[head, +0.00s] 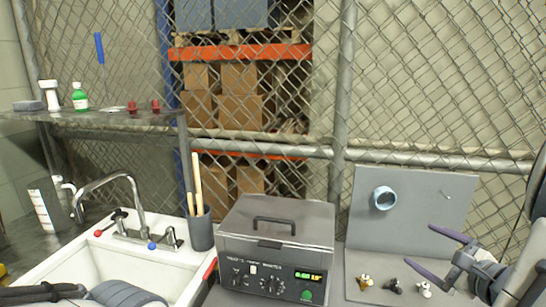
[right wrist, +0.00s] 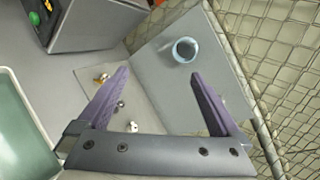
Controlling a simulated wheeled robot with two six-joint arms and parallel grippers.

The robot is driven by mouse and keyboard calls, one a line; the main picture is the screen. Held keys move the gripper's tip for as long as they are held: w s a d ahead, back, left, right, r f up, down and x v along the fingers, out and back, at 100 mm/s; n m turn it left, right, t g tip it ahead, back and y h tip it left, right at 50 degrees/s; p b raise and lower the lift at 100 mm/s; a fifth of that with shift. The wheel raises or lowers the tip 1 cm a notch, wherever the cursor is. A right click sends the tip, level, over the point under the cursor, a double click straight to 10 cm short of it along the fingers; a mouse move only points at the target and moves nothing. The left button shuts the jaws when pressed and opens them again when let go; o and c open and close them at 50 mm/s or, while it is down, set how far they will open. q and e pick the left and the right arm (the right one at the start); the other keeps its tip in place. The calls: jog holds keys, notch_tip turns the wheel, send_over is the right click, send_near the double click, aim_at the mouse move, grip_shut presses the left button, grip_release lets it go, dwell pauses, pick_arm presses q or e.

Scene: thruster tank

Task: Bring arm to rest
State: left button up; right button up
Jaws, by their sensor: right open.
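My right gripper (head: 419,243) reaches in from the right in the head view. Its two purple fingers are spread apart with nothing between them, as the right wrist view (right wrist: 159,74) also shows. It hangs in front of a grey L-shaped board (head: 440,195) and above its base. A dark and grey shape (head: 128,293) at the bottom left edge of the head view may be part of my left arm. It is cut off, and no left finger opening can be made out.
A metal tank (head: 275,230) with a closed lid stands left of the board. A blue ring (head: 384,198) is on the board's upright panel. Several small fittings (head: 394,285) stand on its base. A sink (head: 100,260) is at left. A wire fence (head: 420,80) closes the back.

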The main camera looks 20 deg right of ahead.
jog(key=w+a+f+n+g+y, duration=0.2)
jog(key=a+n+g+y, duration=0.3)
jog(key=a, duration=0.8)
jog(key=w+a+f+n+g+y, duration=0.1)
jog(key=a+f+n+g+y, duration=0.2)
jog(key=a+n, duration=0.65)
jog(key=s+a+f+n+g+h, duration=0.3)
jog(key=s+a+n+g+h, duration=0.3)
jog(key=s+a+n, duration=0.9)
jog(key=a+n+g, duration=0.1)
jog(key=a+n, duration=0.1)
jog(key=n, duration=0.3)
jog(key=shift+s+a, duration=0.15)
jog(key=shift+s, duration=0.05)
jog(key=shift+f, duration=0.1)
